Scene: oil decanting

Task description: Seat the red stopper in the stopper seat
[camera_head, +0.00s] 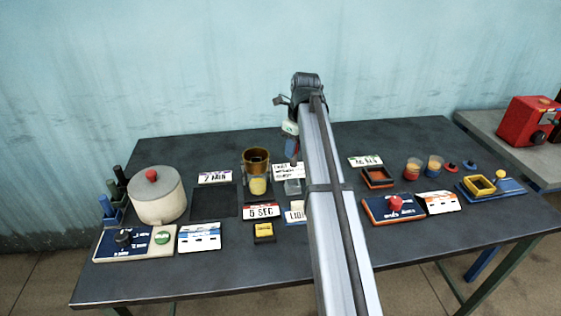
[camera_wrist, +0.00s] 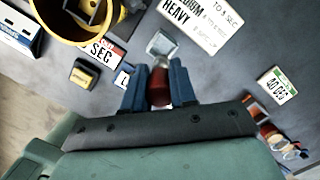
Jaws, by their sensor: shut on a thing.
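My gripper (camera_wrist: 160,88) is shut on a dark red, rounded piece, which I take to be the red stopper (camera_wrist: 159,85); it sits between the two blue fingers. In the head view my gripper (camera_head: 291,148) hangs over the middle of the table, with a little red showing between its fingers. A small pale, square, clear-looking block (camera_head: 293,187) stands on the table below it. The stopper's lower end is not clear.
A brass-coloured pot (camera_head: 256,160) with a yellow cup stands close left of my gripper. A cream pot (camera_head: 157,195) with a red knob is farther left. Two layered cups (camera_head: 413,168) and a red-knobbed blue panel (camera_head: 393,208) are right of my arm, which hides part of the table.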

